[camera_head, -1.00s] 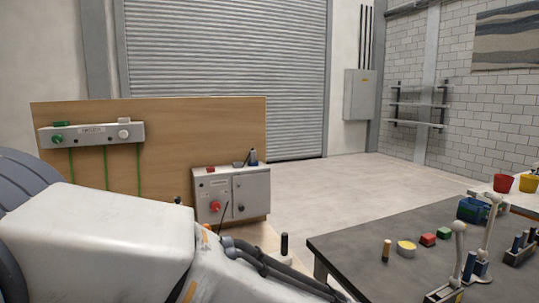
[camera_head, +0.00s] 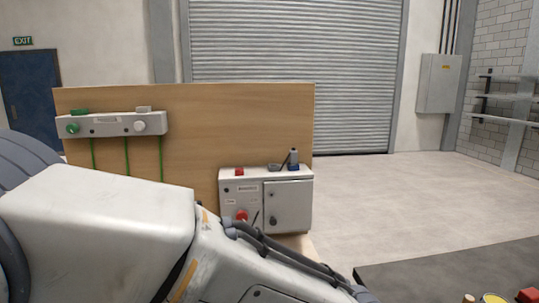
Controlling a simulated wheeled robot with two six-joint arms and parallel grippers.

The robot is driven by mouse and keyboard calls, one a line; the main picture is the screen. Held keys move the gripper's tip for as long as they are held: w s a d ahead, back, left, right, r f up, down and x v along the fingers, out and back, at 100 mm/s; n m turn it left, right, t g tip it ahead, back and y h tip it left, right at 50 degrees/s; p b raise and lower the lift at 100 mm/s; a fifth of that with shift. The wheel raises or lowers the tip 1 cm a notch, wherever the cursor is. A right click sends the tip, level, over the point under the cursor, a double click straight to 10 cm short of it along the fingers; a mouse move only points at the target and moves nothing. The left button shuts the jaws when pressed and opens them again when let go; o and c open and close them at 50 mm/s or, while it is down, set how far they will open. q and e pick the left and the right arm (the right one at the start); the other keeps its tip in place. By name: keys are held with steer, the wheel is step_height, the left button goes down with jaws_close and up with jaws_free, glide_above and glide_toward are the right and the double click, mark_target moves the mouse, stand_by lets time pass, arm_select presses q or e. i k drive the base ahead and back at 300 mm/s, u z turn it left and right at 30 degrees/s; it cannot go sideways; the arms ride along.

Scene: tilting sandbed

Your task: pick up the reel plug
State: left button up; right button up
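I cannot make out a reel plug with certainty. Neither gripper is in view. A white link of my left arm fills the lower left and hides the lower part of the wooden panel (camera_head: 220,110).
A grey strip (camera_head: 110,124) with green and white knobs and hanging green cords is on the panel. A dark table (camera_head: 440,275) with a red block (camera_head: 528,296) and a yellow piece (camera_head: 493,298) is cut off at lower right. Open floor (camera_head: 390,195) lies behind it.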

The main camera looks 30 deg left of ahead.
mark_target(293, 157)
steer(key=u, duration=0.9)
steer(key=i, duration=0.85)
steer(key=u, duration=0.9)
